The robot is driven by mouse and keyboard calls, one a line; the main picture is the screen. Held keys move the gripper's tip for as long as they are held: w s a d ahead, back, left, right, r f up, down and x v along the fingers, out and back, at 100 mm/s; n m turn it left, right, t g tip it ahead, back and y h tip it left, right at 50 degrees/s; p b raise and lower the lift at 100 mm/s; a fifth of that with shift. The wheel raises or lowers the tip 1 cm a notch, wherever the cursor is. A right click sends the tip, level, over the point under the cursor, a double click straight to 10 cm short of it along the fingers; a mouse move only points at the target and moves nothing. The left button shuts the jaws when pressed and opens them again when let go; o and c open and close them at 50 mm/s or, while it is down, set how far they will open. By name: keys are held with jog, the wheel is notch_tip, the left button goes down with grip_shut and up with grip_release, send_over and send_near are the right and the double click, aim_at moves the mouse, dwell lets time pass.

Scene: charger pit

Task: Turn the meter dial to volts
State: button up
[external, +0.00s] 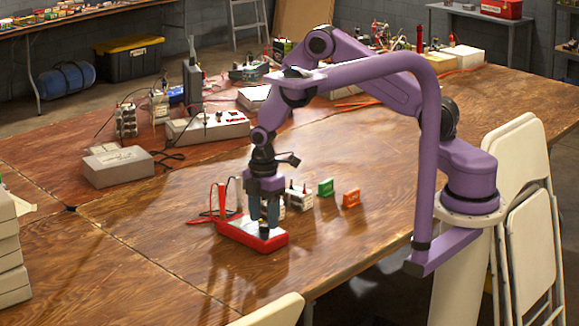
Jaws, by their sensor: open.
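A red meter (238,234) with a pale face lies flat on the wooden table in the external view. Red probes (222,197) stand at its back left, with leads beside it. My gripper (265,226) points down over the right part of the meter. Its jaws are open, one finger on each side of a small dark upright piece at the meter's right end, which looks like the dial (264,232). Contact with the dial cannot be made out. The dial's markings and setting are too small to read, and the fingers partly hide it.
A white battery-like block (299,200), a green block (326,187) and an orange block (351,198) stand right of my gripper. A grey box (118,166) and a power strip (207,126) lie farther back.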

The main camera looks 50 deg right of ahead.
jog(key=shift+f, duration=0.7)
jog(key=shift+c, duration=0.3)
grip_shut()
jog(key=shift+m, duration=0.4)
jog(key=m, duration=1)
jog(key=shift+m, duration=0.4)
